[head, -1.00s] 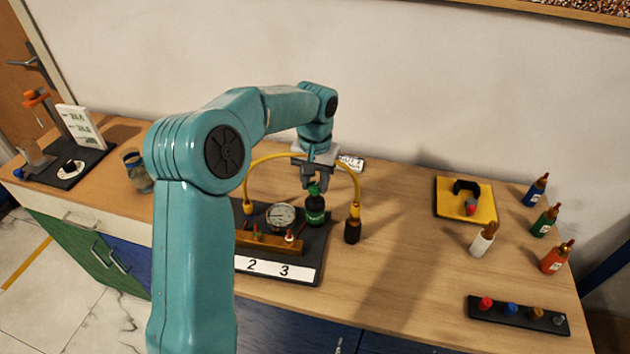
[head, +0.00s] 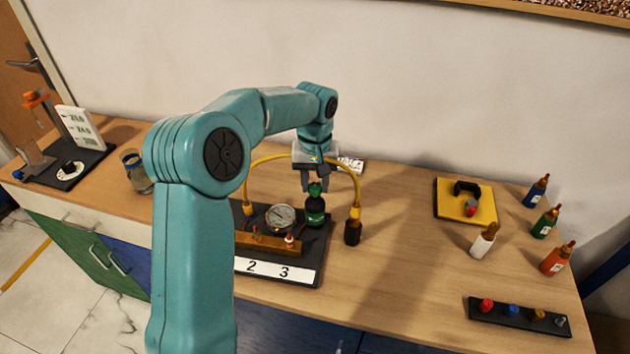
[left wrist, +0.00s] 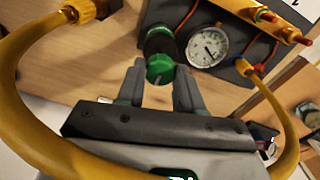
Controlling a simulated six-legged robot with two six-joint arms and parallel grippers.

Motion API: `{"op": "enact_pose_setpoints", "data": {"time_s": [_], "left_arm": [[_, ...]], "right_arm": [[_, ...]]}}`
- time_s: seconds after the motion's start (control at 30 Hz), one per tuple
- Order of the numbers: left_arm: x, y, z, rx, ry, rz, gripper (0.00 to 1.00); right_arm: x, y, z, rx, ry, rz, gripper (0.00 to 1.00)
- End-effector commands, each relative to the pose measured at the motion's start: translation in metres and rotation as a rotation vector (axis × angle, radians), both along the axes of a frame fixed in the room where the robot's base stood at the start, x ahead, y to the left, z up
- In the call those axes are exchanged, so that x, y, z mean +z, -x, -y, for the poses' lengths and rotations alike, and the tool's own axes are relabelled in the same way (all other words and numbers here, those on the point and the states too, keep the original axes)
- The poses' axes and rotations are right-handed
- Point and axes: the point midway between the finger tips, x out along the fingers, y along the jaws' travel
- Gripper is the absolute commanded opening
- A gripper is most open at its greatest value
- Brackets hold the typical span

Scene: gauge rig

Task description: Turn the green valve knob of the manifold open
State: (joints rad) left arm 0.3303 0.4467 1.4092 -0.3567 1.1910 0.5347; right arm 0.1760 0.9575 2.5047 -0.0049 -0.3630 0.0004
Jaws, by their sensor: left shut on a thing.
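The green valve knob (head: 315,188) tops a dark green cylinder (head: 315,208) at the right side of the dark manifold board (head: 318,252). My left gripper (head: 315,182) comes down from above and is shut on the knob. In the left wrist view, the knob (left wrist: 160,68) sits between the two grey fingertips (left wrist: 158,80). A round white gauge (head: 281,217) stands just left of the cylinder, and it also shows in the left wrist view (left wrist: 208,47). A brass bar (head: 265,243) lies in front of it. My left arm hides the board's left part. My right gripper is not in view.
A yellow hose (head: 353,175) arches around the gripper to a dark-ended connector (head: 353,232). A yellow tray (head: 449,205), several bottles (head: 545,222) and a black strip of coloured knobs (head: 518,316) are at the right. Bare table lies between hose and tray.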

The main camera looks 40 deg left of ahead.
Motion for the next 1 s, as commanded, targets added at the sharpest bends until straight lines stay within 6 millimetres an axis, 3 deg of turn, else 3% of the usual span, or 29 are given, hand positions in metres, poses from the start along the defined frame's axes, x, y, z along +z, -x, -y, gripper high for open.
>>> {"op": "enact_pose_setpoints", "data": {"time_s": [0.1, 0.13, 0.2, 0.57, 0.67, 1.0], "left_arm": [[0.004, -0.002, -0.002, 0.002, -0.005, 0.012, 0.05], [0.004, -0.002, -0.002, 0.002, -0.005, 0.012, 0.45], [0.003, -0.002, -0.001, 0.001, -0.004, 0.01, 0.61], [0.007, -0.001, -0.001, 0.0, -0.002, 0.004, 0.61], [0.022, -0.001, -0.001, 0.0, -0.003, 0.006, 0.61], [0.112, -0.001, 0.0, 0.0, -0.004, 0.01, 0.61]], "right_arm": [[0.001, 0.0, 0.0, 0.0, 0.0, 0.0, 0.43], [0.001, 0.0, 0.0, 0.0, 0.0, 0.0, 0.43], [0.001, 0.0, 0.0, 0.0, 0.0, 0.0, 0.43], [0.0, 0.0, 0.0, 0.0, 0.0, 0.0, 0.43], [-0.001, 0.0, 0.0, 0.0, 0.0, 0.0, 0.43], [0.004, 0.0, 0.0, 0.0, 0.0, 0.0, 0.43]]}}
